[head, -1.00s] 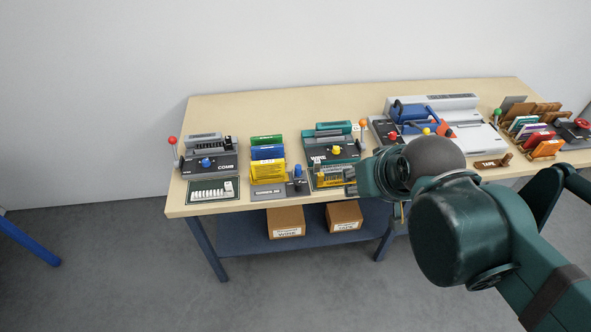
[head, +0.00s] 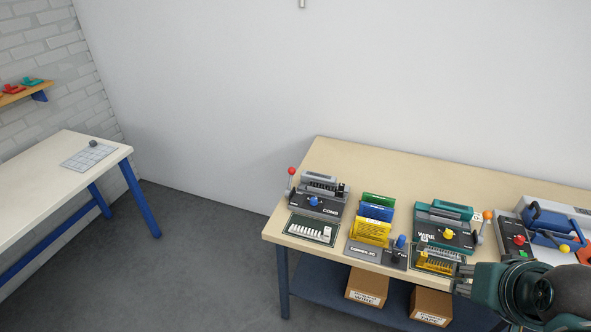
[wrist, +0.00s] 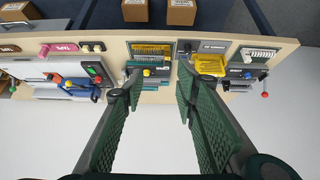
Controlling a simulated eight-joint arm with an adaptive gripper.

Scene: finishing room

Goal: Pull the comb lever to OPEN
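The grey comb machine (head: 318,203) stands at the left end of the wooden bench. Its comb lever (head: 291,178), with a red ball knob, stands nearly upright at the machine's left side. In the wrist view, the red knob (wrist: 265,95) is small, at the far right by the bench edge. My gripper (head: 462,280) is at the lower right of the head view, in front of the teal wire machine and well to the right of the comb lever. In the wrist view, my gripper (wrist: 158,88) has its two fingers wide apart with nothing between them.
The teal wire machine (head: 446,228) with an orange-knobbed lever (head: 488,216) stands right of the coloured card rack (head: 377,212). Two cardboard boxes (head: 367,287) sit on the lower shelf. A white table (head: 60,180) stands at the left. Floor between the tables is clear.

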